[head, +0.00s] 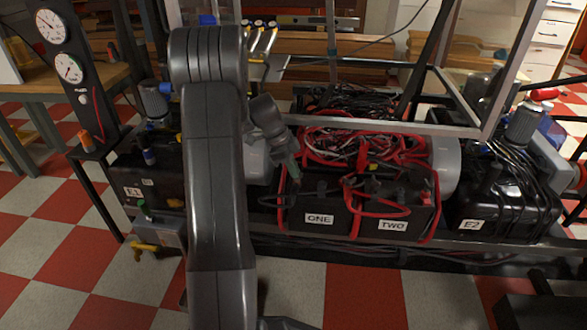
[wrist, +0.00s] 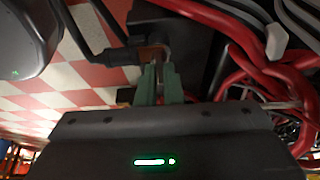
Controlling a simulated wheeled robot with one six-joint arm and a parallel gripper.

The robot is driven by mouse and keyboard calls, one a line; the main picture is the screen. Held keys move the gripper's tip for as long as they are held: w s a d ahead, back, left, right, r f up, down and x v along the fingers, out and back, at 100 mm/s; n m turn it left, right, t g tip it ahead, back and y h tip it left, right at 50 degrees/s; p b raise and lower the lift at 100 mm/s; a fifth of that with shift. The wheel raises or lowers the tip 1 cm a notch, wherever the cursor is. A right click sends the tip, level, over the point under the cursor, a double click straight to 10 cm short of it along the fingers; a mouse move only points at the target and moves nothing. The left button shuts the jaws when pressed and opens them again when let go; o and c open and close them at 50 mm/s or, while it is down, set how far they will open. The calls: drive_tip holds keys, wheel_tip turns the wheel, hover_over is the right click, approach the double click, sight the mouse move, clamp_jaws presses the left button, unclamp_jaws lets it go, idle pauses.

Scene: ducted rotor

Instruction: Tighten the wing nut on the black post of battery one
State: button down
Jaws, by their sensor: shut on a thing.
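Battery one (head: 310,222) is a black case with a white label reading ONE, low in the frame at the middle of the head view. Its black case also shows beyond my fingers in the wrist view (wrist: 190,42). My gripper (head: 293,172) reaches down to its top left part. In the wrist view my two green fingers (wrist: 158,68) are close together and shut on the wing nut. The nut and post are mostly hidden by the fingertips. A copper-brown piece (wrist: 153,51) shows at the tips, beside the end of a black cable (wrist: 118,56).
Battery TWO (head: 392,225) stands right beside battery one. Red cables (head: 345,145) are heaped over both, and thick red cables (wrist: 236,60) run close to the right of my fingers. A metal frame (head: 455,128) stands around the batteries. Checkered floor lies in front.

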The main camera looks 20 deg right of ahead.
drive_tip(key=c, duration=1.6)
unclamp_jaws()
drive_tip(key=shift+r, duration=0.1)
drive_tip(key=shift+o, duration=0.2)
drive_tip(key=p+v, duration=0.5)
drive_tip(key=v, duration=0.9)
drive_tip(key=shift+s, duration=0.1)
